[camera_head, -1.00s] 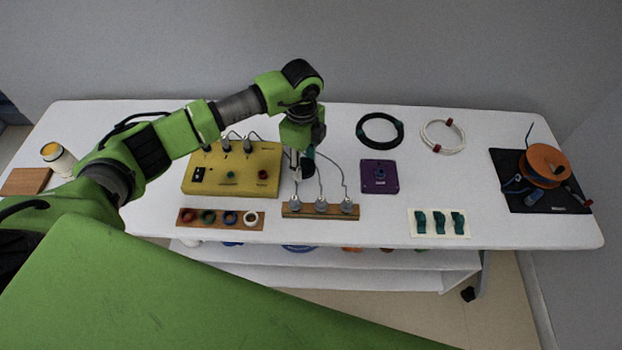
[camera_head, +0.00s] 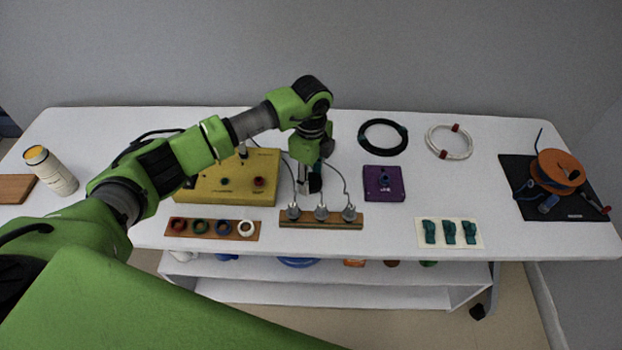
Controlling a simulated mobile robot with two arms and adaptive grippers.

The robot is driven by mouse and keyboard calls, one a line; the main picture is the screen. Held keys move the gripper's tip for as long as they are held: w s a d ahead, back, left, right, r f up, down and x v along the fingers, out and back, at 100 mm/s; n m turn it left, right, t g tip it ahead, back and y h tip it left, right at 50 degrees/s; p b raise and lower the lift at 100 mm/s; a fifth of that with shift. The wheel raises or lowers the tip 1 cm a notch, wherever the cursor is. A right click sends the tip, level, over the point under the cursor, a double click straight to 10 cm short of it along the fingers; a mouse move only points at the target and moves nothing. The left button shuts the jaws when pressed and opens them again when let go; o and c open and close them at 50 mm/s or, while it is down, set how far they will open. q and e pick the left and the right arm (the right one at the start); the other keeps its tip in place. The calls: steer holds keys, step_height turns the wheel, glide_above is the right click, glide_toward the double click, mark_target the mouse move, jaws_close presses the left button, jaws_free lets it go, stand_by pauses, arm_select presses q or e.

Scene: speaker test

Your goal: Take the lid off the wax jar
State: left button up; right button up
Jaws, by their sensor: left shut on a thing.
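A white cylindrical jar (camera_head: 58,176) with a printed label stands at the left end of the table; it looks like the wax jar. Its top (camera_head: 37,155) is yellow-orange inside a dark rim; I cannot tell if that is a lid or the contents. My left gripper (camera_head: 311,186) points down over the middle of the table, far right of the jar, between the yellow box and the purple box. It is shut on a small dark thing, mostly hidden by the fingers, which I cannot identify. My right gripper is not in view.
Near the gripper are a yellow box (camera_head: 217,191), a wooden bar with grey plugs (camera_head: 335,225) and a purple box (camera_head: 383,190). Rings on a strip (camera_head: 213,234) lie in front. Black (camera_head: 364,138) and white (camera_head: 430,142) cable coils and an orange spool (camera_head: 557,168) are right.

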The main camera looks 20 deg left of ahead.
mark_target(311, 181)
arm_select(q)
steer(key=shift+f, duration=0.15)
steer(key=o, duration=1.2)
steer(key=shift+o, duration=0.2)
steer(key=shift+r, duration=0.3)
step_height(311, 181, up, 12)
steer(key=b, duration=0.1)
steer(key=shift+s+f, duration=0.1)
steer(key=shift+f, duration=0.1)
